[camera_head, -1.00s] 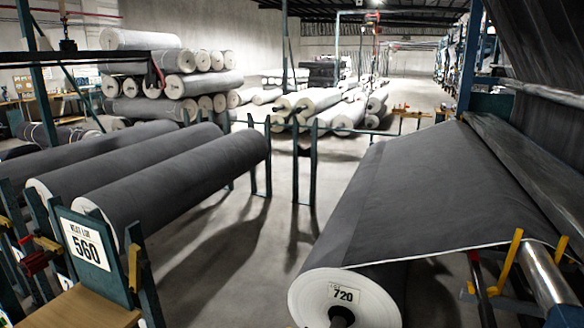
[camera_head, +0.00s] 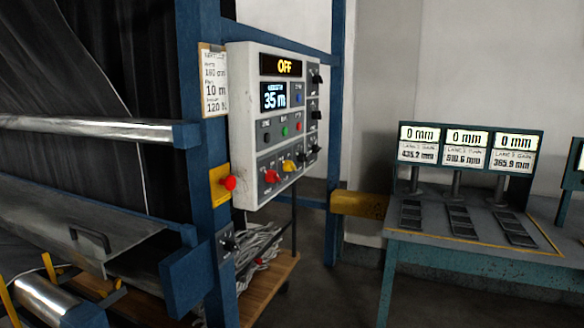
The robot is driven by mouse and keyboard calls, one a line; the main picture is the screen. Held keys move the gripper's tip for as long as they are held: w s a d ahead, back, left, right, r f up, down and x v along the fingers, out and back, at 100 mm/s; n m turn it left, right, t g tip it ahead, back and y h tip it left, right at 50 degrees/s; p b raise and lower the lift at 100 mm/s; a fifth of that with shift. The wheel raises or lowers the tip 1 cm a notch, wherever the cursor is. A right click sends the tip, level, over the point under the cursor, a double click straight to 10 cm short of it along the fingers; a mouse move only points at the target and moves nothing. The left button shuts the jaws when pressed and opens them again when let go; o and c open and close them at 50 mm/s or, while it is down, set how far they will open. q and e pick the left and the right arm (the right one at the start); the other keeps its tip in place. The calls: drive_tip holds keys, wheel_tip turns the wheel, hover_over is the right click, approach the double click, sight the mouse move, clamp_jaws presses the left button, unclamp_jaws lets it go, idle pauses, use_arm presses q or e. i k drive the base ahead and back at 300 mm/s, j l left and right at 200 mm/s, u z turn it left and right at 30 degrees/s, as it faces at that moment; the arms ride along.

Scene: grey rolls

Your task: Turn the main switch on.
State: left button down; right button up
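A white control panel (camera_head: 240,120) hangs on a blue post in the middle of the head view. Its top display (camera_head: 284,67) reads OFF, and a lower blue display (camera_head: 273,95) reads 35 m. Below are small round buttons, a red knob (camera_head: 271,176) and a yellow knob (camera_head: 289,166). Several black switches (camera_head: 315,78) line its right side. A red button (camera_head: 229,183) on a yellow box sits on the post below. A small dark control (camera_head: 228,243) is lower on the post. I cannot tell which is the main switch. Neither gripper is in view.
A clipboard (camera_head: 213,80) hangs left of the panel. Metal rollers (camera_head: 90,128) and dark fabric fill the left. A wooden cart (camera_head: 268,290) with coiled cable stands under the panel. A table (camera_head: 480,262) with several 0 mm displays stands at right. Floor shows between cart and table.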

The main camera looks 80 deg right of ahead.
sight(271, 176)
drive_tip(key=z, duration=0.4)
drive_tip(key=l+z, duration=0.1)
drive_tip(key=z, duration=0.35)
drive_tip(key=l+z, duration=0.1)
drive_tip(key=z, duration=0.75)
drive_tip(key=l+z, duration=0.15)
drive_tip(key=z, duration=0.65)
